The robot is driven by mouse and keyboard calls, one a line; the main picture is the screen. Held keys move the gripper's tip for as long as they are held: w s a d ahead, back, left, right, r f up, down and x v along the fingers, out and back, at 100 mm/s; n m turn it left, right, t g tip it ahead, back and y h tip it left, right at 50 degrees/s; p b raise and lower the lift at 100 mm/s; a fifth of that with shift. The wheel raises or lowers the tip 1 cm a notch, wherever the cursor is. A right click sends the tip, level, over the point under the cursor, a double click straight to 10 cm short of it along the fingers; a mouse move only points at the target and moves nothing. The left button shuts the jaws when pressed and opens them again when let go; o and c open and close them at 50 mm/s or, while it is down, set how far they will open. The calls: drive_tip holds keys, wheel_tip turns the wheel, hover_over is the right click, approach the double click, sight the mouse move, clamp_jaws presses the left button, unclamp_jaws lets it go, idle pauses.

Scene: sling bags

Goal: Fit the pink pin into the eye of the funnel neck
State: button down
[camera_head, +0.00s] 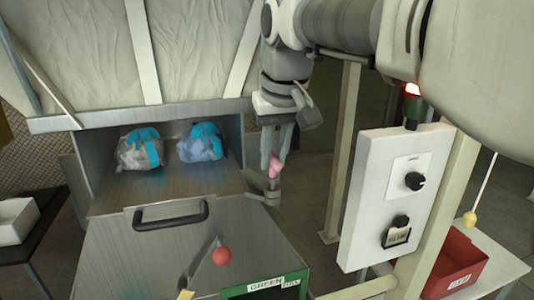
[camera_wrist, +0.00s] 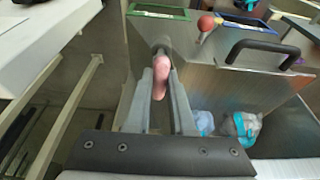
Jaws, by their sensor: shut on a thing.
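The pink pin (camera_head: 274,168) is between the fingers of my gripper (camera_head: 273,155), which points down beside the right side of the metal housing. In the wrist view the pin (camera_wrist: 160,76) lies between the two grey fingers of my gripper (camera_wrist: 160,90), its far end against a small grey metal fitting (camera_wrist: 162,47). This fitting (camera_head: 273,196), seemingly the eye of the funnel neck, also shows just below the pin in the head view. The eye's hole is hidden; I cannot tell whether the pin's tip is inside it or only in front.
Two clear bags with blue straps (camera_head: 140,150) (camera_head: 200,143) lie in the open housing. A lid with a black handle (camera_head: 171,215) and a red-knobbed lever (camera_head: 222,256) are in front. A white control box (camera_head: 390,195) on a post stands right, above a red bin (camera_head: 458,262).

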drive_tip(key=shift+f+b, duration=0.65)
drive_tip(key=shift+f, duration=0.25)
drive_tip(key=c, duration=0.7)
unclamp_jaws()
drive_tip(key=shift+r, duration=0.1)
drive_tip(key=p+v, duration=0.2)
drive_tip(key=v, duration=1.5)
drive_tip(key=shift+s, duration=0.15)
drive_tip(key=s+d+f+m, duration=0.1)
drive_tip(key=s+d+f, duration=0.2)
drive_tip(key=f, duration=0.6)
drive_tip(key=s+d+f+m+t, duration=0.1)
drive_tip(key=s+d+f, duration=0.3)
drive_tip(key=f, duration=0.5)
drive_tip(key=s+d+f+m+t+h, duration=0.1)
drive_tip(key=s+d+f, duration=0.2)
drive_tip(key=s+f, duration=0.3)
wheel_tip(320, 180, down, 4)
drive_tip(key=shift+d+r+b, duration=0.1)
drive_tip(key=shift+d+b, duration=0.3)
drive_tip(key=shift+b, duration=0.05)
